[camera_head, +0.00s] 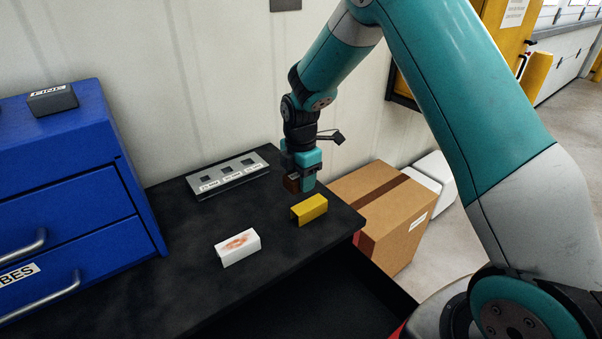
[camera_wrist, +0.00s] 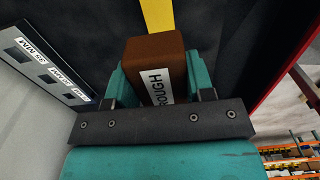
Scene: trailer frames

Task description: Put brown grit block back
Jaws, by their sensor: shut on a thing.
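My gripper (camera_head: 301,181) is shut on the brown grit block (camera_head: 291,183) and holds it over the black bench top, behind the yellow block in the head view. In the wrist view the brown block (camera_wrist: 155,62) sits between the teal fingers of my gripper (camera_wrist: 155,75), with a white label reading "ROUGH", partly hidden. A grey holder (camera_head: 228,174) with several labelled slots lies to the left, against the wall; its slots look empty. It also shows at the left of the wrist view (camera_wrist: 28,62).
A blue drawer cabinet (camera_head: 70,190) stands left, with a dark block labelled "FINE" (camera_head: 53,100) on top. A cardboard box (camera_head: 385,210) is right of the bench.

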